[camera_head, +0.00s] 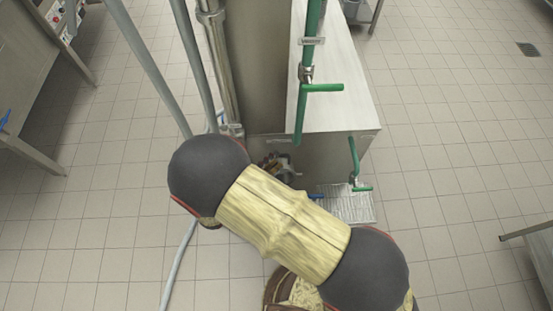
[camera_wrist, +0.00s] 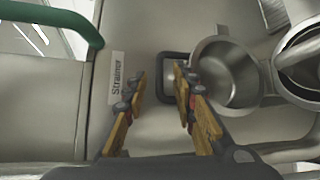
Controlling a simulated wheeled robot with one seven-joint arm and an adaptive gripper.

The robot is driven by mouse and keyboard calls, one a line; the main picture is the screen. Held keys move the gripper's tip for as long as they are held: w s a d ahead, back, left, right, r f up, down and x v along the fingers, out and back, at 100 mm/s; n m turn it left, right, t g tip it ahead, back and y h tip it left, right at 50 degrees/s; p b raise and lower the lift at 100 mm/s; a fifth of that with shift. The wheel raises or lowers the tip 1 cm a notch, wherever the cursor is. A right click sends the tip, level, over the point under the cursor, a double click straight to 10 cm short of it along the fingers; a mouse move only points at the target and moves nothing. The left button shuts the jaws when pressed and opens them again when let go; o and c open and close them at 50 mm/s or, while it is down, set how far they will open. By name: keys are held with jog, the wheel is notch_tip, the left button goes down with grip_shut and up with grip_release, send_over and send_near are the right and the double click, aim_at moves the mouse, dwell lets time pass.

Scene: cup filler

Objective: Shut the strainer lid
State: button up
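In the wrist view a label reading "Strainer" (camera_wrist: 117,78) is on a steel surface. Right of it is a dark squared loop handle (camera_wrist: 172,54), beside a round steel cup-like part (camera_wrist: 226,72) that looks open from above. I cannot tell for sure which part is the strainer lid. My gripper (camera_wrist: 160,72) is open, with its wood-coloured fingers apart. The right finger overlaps the handle in the picture, and the left finger is between the label and the handle. Whether they touch anything is unclear. In the head view my arm hides the gripper and the strainer.
A green pipe (camera_wrist: 60,18) crosses the upper left of the wrist view. More round steel parts (camera_wrist: 302,65) crowd the right edge. In the head view, green pipes with a valve handle (camera_head: 323,88) stand by the steel machine (camera_head: 340,75).

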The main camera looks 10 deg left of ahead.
jog(key=shift+x, duration=1)
jog(key=shift+c, duration=1.4)
jog(key=c, duration=0.4)
grip_shut()
